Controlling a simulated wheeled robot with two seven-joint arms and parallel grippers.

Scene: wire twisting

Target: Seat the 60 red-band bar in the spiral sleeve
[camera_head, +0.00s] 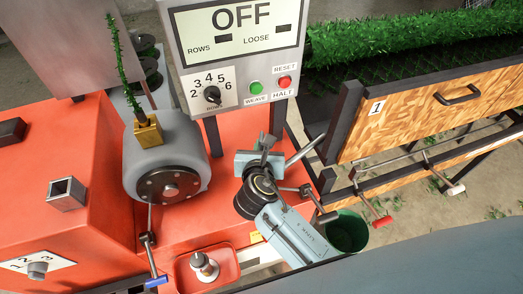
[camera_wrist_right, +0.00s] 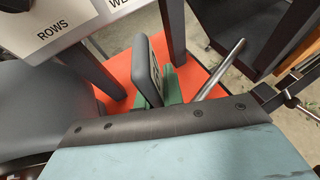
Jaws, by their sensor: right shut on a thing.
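My right gripper (camera_head: 262,160), on a pale blue arm, is above the orange machine bed at the centre of the head view. In the right wrist view, a dark finger (camera_wrist_right: 147,70) stands beside a green part. A plain silver rod (camera_head: 304,152) sticks out beside the gripper towards the upper right; it also shows in the wrist view (camera_wrist_right: 220,70). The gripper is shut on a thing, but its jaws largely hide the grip. No red band shows on the rod. I cannot pick out the spiral sleeve for certain. My left gripper is not in view.
A grey motor-like drum (camera_head: 165,155) stands left, with a brass block (camera_head: 148,131) and green twisted strand above. A control box (camera_head: 236,45) reads OFF. Right are a wooden drawer front (camera_head: 430,115), a red-handled lever (camera_head: 381,221) and a green bucket (camera_head: 349,232).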

